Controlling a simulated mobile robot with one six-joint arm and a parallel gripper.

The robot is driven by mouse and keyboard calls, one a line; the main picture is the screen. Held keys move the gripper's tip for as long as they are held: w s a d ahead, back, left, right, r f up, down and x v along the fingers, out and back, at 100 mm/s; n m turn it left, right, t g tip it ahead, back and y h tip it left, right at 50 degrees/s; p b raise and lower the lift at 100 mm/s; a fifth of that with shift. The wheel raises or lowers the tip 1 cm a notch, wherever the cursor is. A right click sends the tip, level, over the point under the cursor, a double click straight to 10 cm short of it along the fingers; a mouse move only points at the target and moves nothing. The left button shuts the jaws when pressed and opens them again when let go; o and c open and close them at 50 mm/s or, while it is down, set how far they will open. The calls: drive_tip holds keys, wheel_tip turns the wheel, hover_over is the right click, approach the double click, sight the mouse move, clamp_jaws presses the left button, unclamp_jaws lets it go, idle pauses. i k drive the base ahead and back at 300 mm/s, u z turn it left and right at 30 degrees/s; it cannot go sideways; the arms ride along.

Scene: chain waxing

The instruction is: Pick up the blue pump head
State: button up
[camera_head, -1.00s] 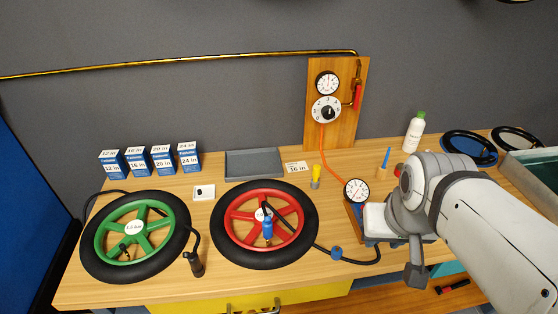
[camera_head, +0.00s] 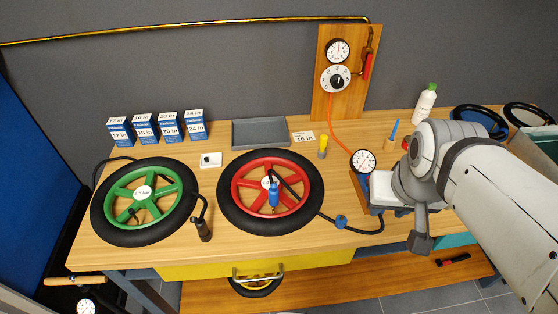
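A blue pump head (camera_head: 273,195) with a black hose stands roughly upright in front of the hub of the red wheel (camera_head: 235,202), which lies flat on the bench with a black tyre. A smaller round blue piece (camera_head: 341,222) sits on a black hose between the red wheel and the pump at right. My gripper (camera_head: 419,242) is at the bench's front right, well to the right of the blue pump head and apart from it. Only one dark finger shows clearly, so its opening cannot be told.
A green wheel (camera_head: 186,204) lies at left, with a black handle (camera_head: 203,230) beside it. Several tube boxes (camera_head: 145,128), a grey tray (camera_head: 261,133) and a yellow-topped item (camera_head: 322,143) stand behind. A gauge (camera_head: 363,161) and white bottle (camera_head: 425,103) are at right.

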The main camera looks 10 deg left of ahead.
sight(273, 194)
drive_tip(key=z, duration=1.25)
drive_tip(key=k, duration=1.25)
drive_tip(key=u, duration=0.55)
drive_tip(key=i, duration=1)
drive_tip(key=u, duration=0.1)
